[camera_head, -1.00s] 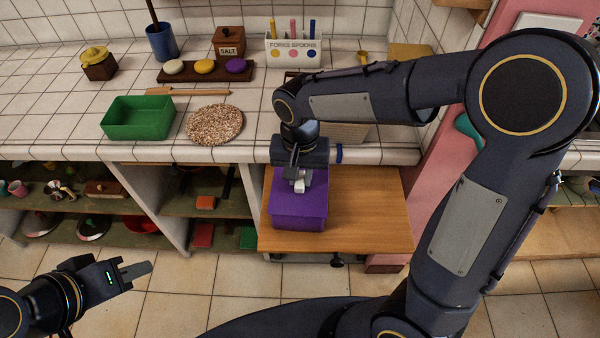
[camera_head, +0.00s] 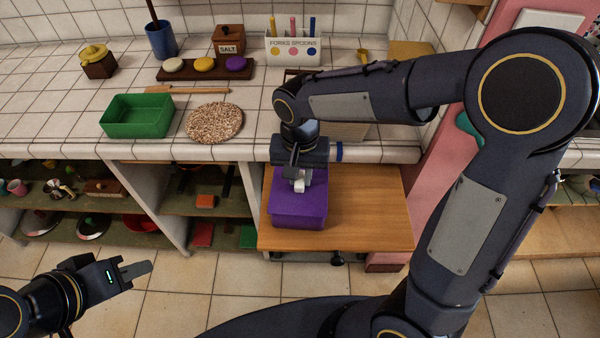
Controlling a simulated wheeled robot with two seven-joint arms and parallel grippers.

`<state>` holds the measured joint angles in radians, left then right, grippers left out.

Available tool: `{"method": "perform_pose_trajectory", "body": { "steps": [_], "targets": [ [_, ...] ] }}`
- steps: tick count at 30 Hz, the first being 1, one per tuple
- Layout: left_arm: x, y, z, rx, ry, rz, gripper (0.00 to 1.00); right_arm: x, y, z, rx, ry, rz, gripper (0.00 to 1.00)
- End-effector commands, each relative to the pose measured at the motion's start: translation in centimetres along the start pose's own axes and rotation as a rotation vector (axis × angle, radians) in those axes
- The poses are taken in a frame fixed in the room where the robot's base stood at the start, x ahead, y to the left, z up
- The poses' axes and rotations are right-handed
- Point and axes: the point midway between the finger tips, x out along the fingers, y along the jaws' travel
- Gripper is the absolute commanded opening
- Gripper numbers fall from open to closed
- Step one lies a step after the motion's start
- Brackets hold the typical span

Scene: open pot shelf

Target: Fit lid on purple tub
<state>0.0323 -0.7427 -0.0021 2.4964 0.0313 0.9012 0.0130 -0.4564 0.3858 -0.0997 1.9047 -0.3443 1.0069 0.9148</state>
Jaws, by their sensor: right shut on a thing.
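The purple tub (camera_head: 299,217) stands on a pulled-out wooden board below the counter. A purple lid (camera_head: 286,199) lies over its top; whether it is fully seated I cannot tell. My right gripper (camera_head: 299,186) points down at the lid's middle and is shut on a small pale knob there. The gripper hides the back part of the lid. My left gripper (camera_head: 137,269) is over the floor at the lower left, far from the tub. Its fingers show side-on, so its opening cannot be judged.
The wooden board (camera_head: 375,215) is bare to the right of the tub. On the counter above are a green open tub (camera_head: 137,117), a round speckled mat (camera_head: 214,122) and a salt box (camera_head: 229,40). Open shelves (camera_head: 150,205) with several pots lie to the left.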

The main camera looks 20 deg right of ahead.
Motion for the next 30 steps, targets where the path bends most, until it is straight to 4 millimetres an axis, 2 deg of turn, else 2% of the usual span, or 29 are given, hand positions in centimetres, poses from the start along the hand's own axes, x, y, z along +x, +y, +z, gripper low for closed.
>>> {"method": "perform_pose_trajectory", "body": {
  "steps": [5, 6, 11, 20, 23, 30],
  "targets": [
    [0.0, 0.0, 0.0, 0.0, 0.0, 0.0, 0.29, 0.2, 0.0, 0.1, -0.001, -0.002, 0.002, 0.0],
    [0.0, 0.0, 0.0, 0.0, 0.0, 0.0, 0.29, 0.2, 0.0, 0.1, -0.001, -0.002, 0.002, 0.25],
    [0.0, 0.0, 0.0, 0.0, 0.0, 0.0, 0.29, 0.1, 0.0, 0.0, 0.0, -0.001, 0.002, 0.45],
    [0.0, 0.0, 0.0, 0.0, 0.0, 0.0, 0.29, -0.1, 0.0, 0.0, 0.0, -0.001, 0.001, 0.45],
    [0.0, 0.0, 0.0, 0.0, 0.0, 0.0, 0.29, -1.2, -0.1, -0.1, 0.0, 0.002, -0.002, 0.45],
    [-0.1, 0.1, -0.1, 0.0, 0.0, 0.0, 0.29, -5.3, -0.1, 0.0, -0.001, 0.002, -0.003, 0.45]
  ]
}}
